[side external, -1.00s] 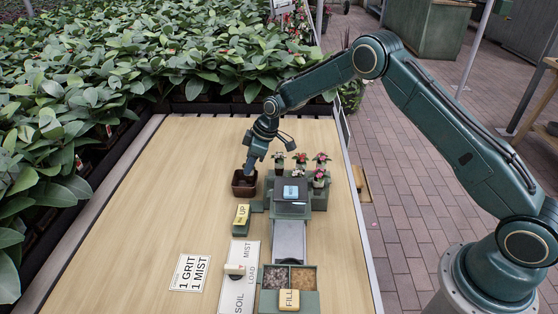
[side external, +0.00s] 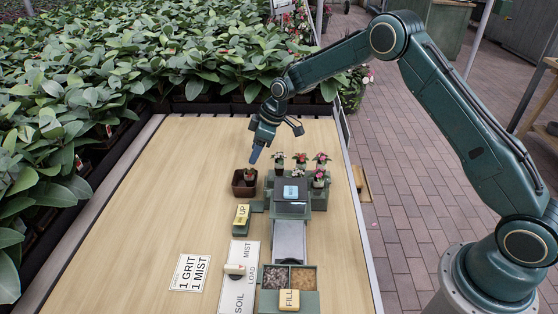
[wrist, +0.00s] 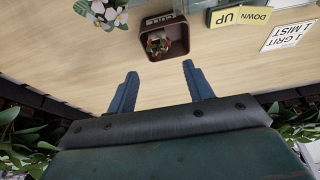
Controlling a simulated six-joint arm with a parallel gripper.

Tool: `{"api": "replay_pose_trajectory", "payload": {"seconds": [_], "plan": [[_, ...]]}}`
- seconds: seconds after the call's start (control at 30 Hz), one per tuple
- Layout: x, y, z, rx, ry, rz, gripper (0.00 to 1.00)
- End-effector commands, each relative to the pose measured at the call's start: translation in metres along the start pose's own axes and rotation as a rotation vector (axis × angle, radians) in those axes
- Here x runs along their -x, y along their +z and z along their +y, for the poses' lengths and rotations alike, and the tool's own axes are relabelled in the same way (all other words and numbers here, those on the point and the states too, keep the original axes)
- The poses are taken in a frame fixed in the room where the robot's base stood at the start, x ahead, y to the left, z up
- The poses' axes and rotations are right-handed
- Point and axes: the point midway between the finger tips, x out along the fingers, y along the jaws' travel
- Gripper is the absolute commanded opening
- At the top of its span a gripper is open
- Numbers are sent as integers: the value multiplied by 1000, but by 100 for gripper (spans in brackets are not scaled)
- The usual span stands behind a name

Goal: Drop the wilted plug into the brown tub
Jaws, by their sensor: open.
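The brown tub (side external: 243,191) stands on the table left of the green plant rack; it also shows in the wrist view (wrist: 181,45). A small plug (side external: 250,174) with dull leaves sits inside the tub, and the wrist view shows it there from above (wrist: 157,43). My gripper (side external: 253,158) is above the tub, clear of the plug. In the wrist view its two fingers (wrist: 160,69) are spread with nothing between them.
Several flowering plugs (side external: 301,159) stand in the green rack just right of the tub. A yellow UP/DOWN switch (side external: 242,214), a grey machine (side external: 291,194) and a bin of grit and soil (side external: 289,277) lie nearer. The left table is clear apart from a sign (side external: 190,273).

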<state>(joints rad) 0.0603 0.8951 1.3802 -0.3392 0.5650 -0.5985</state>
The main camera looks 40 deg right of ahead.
Motion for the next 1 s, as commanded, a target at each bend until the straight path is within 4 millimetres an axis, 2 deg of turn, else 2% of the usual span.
{"api": "replay_pose_trajectory", "payload": {"seconds": [0.03, 0.3, 0.5, 0.7, 1.0], "plan": [[10, 0, 1, 0, 2, 2, 52], [54, 0, 1, -1, 2, 2, 52], [76, 0, 0, 0, 0, 1, 52], [85, 0, 0, 0, 0, -1, 52], [85, 0, 0, 0, 0, -1, 52]]}}
